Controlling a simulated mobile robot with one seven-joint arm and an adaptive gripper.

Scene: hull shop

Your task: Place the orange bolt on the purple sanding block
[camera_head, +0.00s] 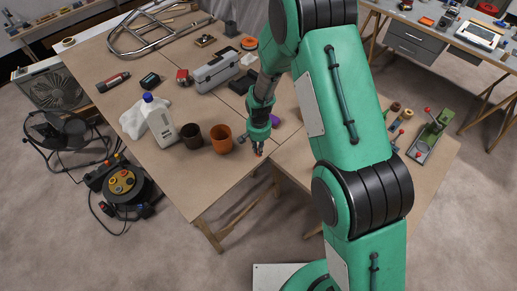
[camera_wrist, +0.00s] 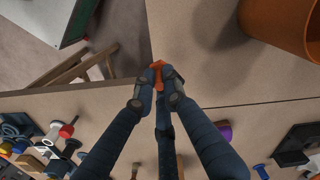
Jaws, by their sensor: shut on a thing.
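My gripper (camera_head: 258,150) is over the near edge of the brown table, and its fingers point down. In the wrist view my gripper (camera_wrist: 158,84) is shut on the orange bolt (camera_wrist: 157,67), which shows between and just past the fingertips. In the head view only a small orange bit of the bolt (camera_head: 259,154) shows at the fingertips. The purple sanding block (camera_head: 275,120) lies on the table behind my gripper, partly hidden by my arm. In the wrist view the sanding block (camera_wrist: 224,131) is right of my fingers, apart from the bolt and partly hidden by a finger.
An orange pot (camera_head: 221,139) stands close left of my gripper, with a dark brown pot (camera_head: 191,137) and a white jug (camera_head: 159,122) beyond it. A grey toolbox (camera_head: 217,72) is farther back. The table's near edge (camera_head: 226,193) is close.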

